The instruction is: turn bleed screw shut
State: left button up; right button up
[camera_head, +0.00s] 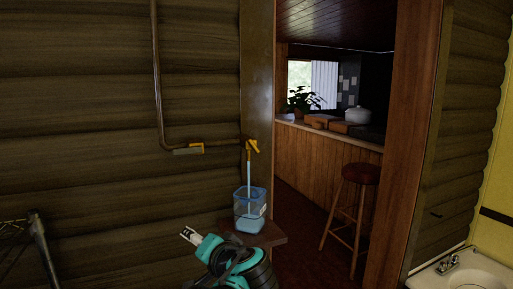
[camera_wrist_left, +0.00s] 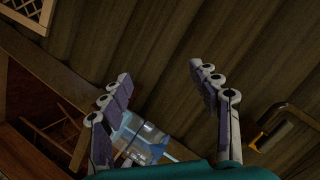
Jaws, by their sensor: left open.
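A brass-coloured pipe (camera_head: 158,75) runs down the log wall and bends right to a yellow fitting (camera_head: 252,146), perhaps the bleed screw. A pale tube (camera_head: 248,170) hangs from the right fitting into a clear jar (camera_head: 250,222) of blue liquid. My left gripper (camera_head: 188,236) is below and left of the fitting, apart from it. In the left wrist view its fingers (camera_wrist_left: 160,72) are spread and empty, with the jar (camera_wrist_left: 143,140) behind them. My right gripper is not in view.
The jar stands on a small wooden shelf (camera_head: 270,236) beside the door frame (camera_head: 258,80). A doorway to the right shows a stool (camera_head: 360,175) and a counter (camera_head: 325,140). A white basin (camera_head: 465,272) is at the lower right. The wall left of the pipe is bare.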

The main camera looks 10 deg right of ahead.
pick_arm(q)
jog(key=w+d+r+m+t+p, duration=0.15)
jog(key=d+r+p, duration=0.25)
jog(key=d+r, duration=0.7)
jog(key=t+h+p, duration=0.1)
jog(key=t+p, duration=0.2)
send_near(254, 146)
jog(key=shift+m, duration=0.45)
jog(key=p+x, duration=0.2)
jog(key=x, duration=0.6)
jog(key=shift+w, duration=0.25)
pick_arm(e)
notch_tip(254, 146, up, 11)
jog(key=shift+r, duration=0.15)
pick_arm(q)
jog(key=c, duration=1.2)
